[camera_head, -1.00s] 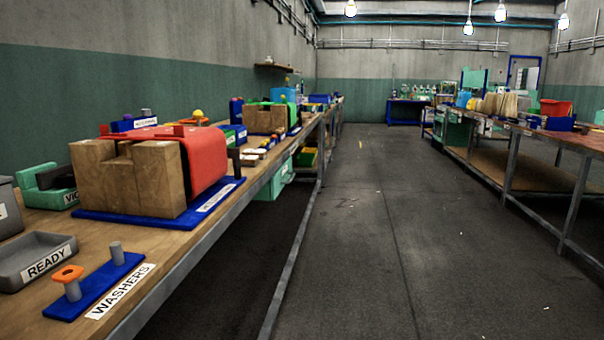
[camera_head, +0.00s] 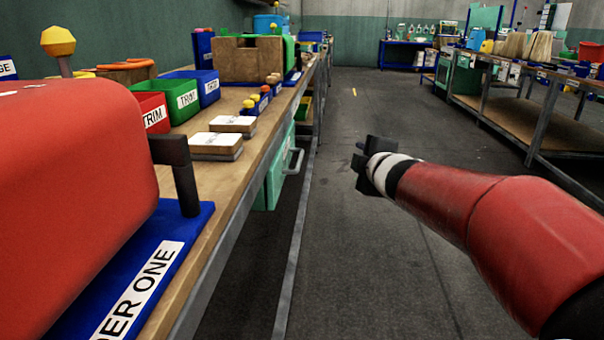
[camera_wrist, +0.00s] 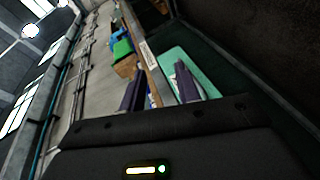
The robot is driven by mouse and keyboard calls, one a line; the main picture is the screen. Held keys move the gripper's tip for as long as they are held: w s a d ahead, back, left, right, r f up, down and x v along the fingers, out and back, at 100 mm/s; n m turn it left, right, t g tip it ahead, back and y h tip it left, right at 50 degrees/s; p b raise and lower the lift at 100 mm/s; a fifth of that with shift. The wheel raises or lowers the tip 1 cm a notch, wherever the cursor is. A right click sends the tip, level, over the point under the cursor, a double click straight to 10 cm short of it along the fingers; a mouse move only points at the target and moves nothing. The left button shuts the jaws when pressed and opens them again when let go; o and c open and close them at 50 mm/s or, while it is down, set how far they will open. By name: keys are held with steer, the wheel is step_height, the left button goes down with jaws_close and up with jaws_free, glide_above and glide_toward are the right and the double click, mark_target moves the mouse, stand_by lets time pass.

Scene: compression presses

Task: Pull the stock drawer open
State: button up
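The stock drawer appears to be the teal unit (camera_head: 272,185) under the left workbench, with a pale bar handle (camera_head: 294,160) on its aisle side. It looks shut, though the bench edge hides its upper part. My gripper (camera_head: 362,166) is over the aisle, to the right of the handle and clear of it. Its two dark fingers are spread with nothing between them. The wrist view shows the fingers (camera_wrist: 160,90) apart, with the teal unit (camera_wrist: 195,62) beyond them.
The left workbench (camera_head: 190,160) carries a red press (camera_head: 70,190) on a blue base, green, red and blue bins, and pale pads (camera_head: 216,143). Grey bench legs and a long rail run beside the aisle. The aisle floor (camera_head: 340,260) is clear. Another bench (camera_head: 510,115) stands at right.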

steer(key=w+a+f+n+y, duration=0.3)
steer(key=w+a+n, duration=0.1)
steer(key=n+g+y+b, duration=0.2)
steer(key=n+g+y, duration=0.15)
steer(key=n, duration=0.25)
glide_toward(299, 159)
steer(key=w+a+f, duration=0.2)
steer(key=shift+t+y, duration=0.35)
steer(key=p+x, duration=0.1)
steer(key=x, duration=0.6)
steer(key=shift+d, duration=0.1)
jaws_close()
